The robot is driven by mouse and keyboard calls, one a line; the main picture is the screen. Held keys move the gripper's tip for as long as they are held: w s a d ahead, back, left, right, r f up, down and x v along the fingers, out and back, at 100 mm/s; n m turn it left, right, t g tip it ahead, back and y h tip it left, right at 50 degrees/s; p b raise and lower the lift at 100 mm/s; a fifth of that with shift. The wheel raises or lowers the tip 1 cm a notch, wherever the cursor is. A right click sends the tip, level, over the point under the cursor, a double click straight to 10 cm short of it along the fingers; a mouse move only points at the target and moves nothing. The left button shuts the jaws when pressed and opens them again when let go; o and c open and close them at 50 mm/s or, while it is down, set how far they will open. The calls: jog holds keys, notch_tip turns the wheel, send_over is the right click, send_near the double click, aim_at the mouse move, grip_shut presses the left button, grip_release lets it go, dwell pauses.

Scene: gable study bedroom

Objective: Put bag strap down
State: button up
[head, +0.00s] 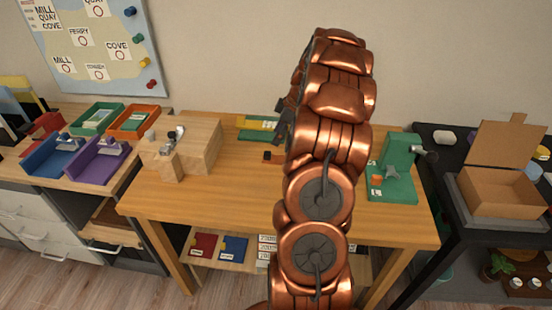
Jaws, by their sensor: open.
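My copper-coloured arm rises through the middle of the head view and bends down over the wooden table (235,190). My gripper (281,131) shows only as a dark part at the left edge of the arm, above the back of the table. It is open, and the arm hides most of it. I cannot make out a bag or a bag strap; the arm covers part of the table. A small dark block (267,155) with a reddish side lies on the table close to the gripper. A green and yellow flat item (258,129) lies behind it.
A wooden block fixture (188,150) stands on the table's left, a green device (395,170) on its right. Coloured trays (95,157) cover the left cabinet. An open cardboard box (497,192) sits on the dark right table. The table's front left is clear.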

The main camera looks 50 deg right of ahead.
aim_at(269, 153)
jog(key=x, duration=0.2)
jog(key=p+x, duration=0.1)
jog(key=x, duration=0.1)
jog(key=p+x, duration=0.1)
jog(key=x, duration=0.1)
jog(key=shift+s+a+f, duration=0.15)
jog(key=shift+s+a, duration=0.15)
jog(key=shift+s, duration=0.05)
jog(key=shift+w+a+f, duration=0.15)
jog(key=shift+w+f, duration=0.05)
jog(key=shift+f, duration=0.4)
jog(key=shift+c, duration=0.2)
grip_shut()
